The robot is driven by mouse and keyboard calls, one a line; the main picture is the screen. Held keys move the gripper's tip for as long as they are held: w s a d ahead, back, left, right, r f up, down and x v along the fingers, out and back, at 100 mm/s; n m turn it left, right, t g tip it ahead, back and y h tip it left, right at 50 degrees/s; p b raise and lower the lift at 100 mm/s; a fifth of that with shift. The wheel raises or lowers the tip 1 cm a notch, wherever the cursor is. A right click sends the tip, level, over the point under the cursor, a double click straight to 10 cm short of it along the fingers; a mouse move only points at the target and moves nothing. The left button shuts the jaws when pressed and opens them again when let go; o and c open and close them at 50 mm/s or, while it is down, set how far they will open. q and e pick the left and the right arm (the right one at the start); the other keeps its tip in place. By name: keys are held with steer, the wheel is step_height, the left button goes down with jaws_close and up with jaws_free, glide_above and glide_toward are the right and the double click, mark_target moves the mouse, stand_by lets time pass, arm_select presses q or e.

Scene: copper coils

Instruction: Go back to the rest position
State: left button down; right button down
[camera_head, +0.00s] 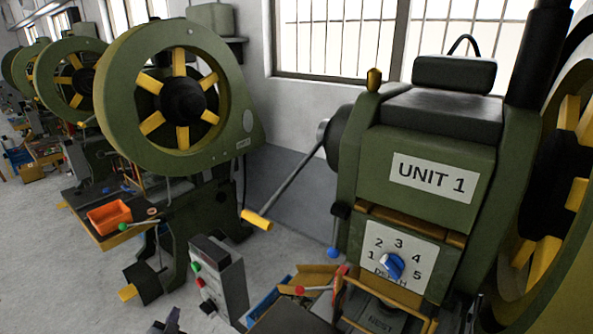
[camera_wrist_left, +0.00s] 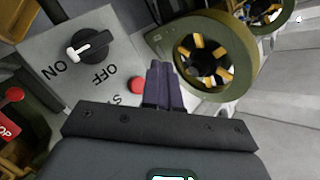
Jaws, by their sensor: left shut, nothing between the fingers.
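My left gripper (camera_head: 168,323) just enters the head view at the bottom edge, left of the grey control box (camera_head: 219,280) with green and red buttons. In the left wrist view my left gripper (camera_wrist_left: 163,85) is shut, its dark fingers together with nothing between them. A grey panel with a black ON/OFF knob (camera_wrist_left: 88,46) and a red button (camera_wrist_left: 137,84) shows behind and left of the fingers. The fingertips appear apart from the knob; whether they clear the panel is hard to tell. My right gripper is in neither view.
The green UNIT 1 machine (camera_head: 428,170) with a blue depth dial (camera_head: 392,266) stands at right. Its yellow-handled lever (camera_head: 257,219) sticks out left. Another green machine (camera_head: 180,95) with a yellow-spoked wheel and an orange bin (camera_head: 108,217) stand left. Grey floor (camera_head: 45,265) is open at lower left.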

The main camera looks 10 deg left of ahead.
arm_select(q)
steer(key=s+d+f+g, duration=0.1)
steer(key=s+d+f, duration=0.1)
steer(key=s+f, duration=0.45)
steer(key=s+d+f+m+g+h, duration=0.1)
steer(key=s+d+f+g+h, duration=0.25)
steer(key=s+d, duration=0.8)
steer(key=s+d+r+n+g, duration=0.1)
steer(key=s+d+r+g, duration=0.15)
steer(key=s, duration=0.35)
steer(key=s+d+r+n+g+h, duration=0.1)
steer(key=s+d+r+g, duration=0.15)
steer(key=s, duration=0.45)
steer(key=s+d+r+n+g, duration=0.1)
steer(key=s+d+r+g, duration=0.1)
steer(key=s+r, duration=0.3)
step_height(320, 180, up, 31)
steer(key=p, duration=3.2)
steer(key=shift+s+d+p, duration=0.15)
steer(key=shift+s+p, duration=0.15)
steer(key=shift+s, duration=0.15)
steer(key=shift+r, duration=0.1)
